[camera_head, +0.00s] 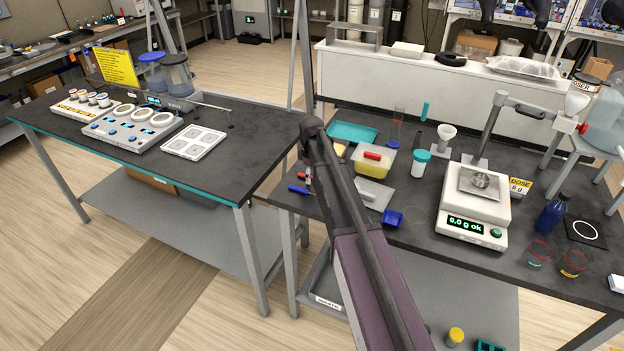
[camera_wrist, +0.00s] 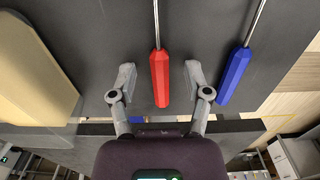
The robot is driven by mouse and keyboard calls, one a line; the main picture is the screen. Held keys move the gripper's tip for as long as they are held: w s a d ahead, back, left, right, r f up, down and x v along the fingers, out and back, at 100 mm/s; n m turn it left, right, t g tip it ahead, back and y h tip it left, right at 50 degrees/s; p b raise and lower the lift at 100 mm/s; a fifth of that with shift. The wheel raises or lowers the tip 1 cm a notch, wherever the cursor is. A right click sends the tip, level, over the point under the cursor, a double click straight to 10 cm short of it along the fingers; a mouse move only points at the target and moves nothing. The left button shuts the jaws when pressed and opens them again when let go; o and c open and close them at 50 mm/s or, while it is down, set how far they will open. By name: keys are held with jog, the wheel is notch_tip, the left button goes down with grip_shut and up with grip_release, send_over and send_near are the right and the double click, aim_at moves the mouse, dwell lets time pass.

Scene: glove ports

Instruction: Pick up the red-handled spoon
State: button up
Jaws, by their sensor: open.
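The red-handled spoon shows in the wrist view by its red faceted handle (camera_wrist: 160,80), with a thin metal shaft running up out of the frame; its bowl end is not visible there. My gripper (camera_wrist: 160,76) is open, with one finger on each side of the red handle and a gap to both. I cannot tell its exact height above the handle. A blue-handled tool (camera_wrist: 236,76) lies to the right, outside the right finger.
A scale (camera_head: 473,218) is further right. A pale yellow object (camera_wrist: 30,70) is left of my gripper.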

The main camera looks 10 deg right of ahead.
aim_at(312, 176)
jog(key=shift+c, duration=0.2)
grip_shut()
jog(key=shift+r, duration=0.15)
notch_tip(312, 176, up, 3)
jog(key=p, duration=0.3)
jog(key=shift+r+p, duration=0.15)
jog(key=shift+p, duration=0.15)
jog(key=s, duration=0.5)
jog(key=s+d+r+p, duration=0.1)
jog(key=s, duration=1)
jog(key=shift+d+r, duration=0.2)
